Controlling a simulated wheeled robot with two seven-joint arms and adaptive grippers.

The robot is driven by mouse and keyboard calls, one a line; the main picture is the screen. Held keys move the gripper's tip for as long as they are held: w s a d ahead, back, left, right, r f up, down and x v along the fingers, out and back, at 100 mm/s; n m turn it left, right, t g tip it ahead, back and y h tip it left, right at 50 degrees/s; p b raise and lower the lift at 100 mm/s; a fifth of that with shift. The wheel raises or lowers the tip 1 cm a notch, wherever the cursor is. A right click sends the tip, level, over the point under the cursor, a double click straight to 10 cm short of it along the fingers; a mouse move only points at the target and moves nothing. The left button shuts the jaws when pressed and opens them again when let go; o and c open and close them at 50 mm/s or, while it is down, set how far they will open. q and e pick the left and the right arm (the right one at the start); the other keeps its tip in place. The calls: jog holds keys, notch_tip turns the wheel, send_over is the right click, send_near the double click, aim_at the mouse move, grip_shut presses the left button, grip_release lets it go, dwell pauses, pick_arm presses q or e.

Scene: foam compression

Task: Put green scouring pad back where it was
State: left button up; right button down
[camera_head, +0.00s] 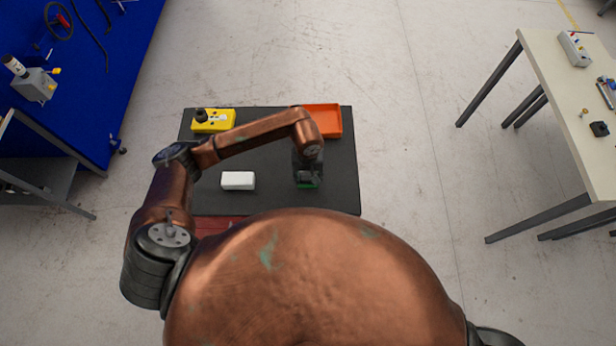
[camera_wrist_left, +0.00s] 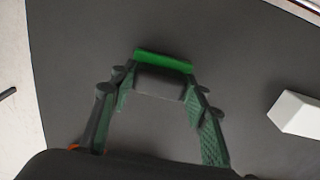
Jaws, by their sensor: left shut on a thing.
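My left gripper (camera_head: 307,178) is over the right part of the dark mat. It is shut on the green scouring pad (camera_head: 308,185), which shows only as a small green strip below the fingers. In the left wrist view the pad (camera_wrist_left: 163,62) shows as a bright green strip between the two fingertips (camera_wrist_left: 162,76), with a dark grey block-like face just below it. I cannot tell whether the pad touches the mat. My right gripper is not in view.
A white block (camera_head: 238,180) lies on the dark mat (camera_head: 270,200), left of the gripper. A yellow object (camera_head: 212,127) with a dark knob and an orange tray (camera_head: 322,119) are at the mat's far side. The mat between block and gripper is clear.

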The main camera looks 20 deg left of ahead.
aim_at(308, 178)
pick_arm(q)
jog(key=o, duration=1.2)
jog(key=shift+r+p, duration=0.2)
jog(key=shift+p, duration=0.25)
jog(key=shift+s+r+b, duration=0.1)
jog(key=shift+r+b, duration=1.6)
jog(key=shift+r, duration=4.25)
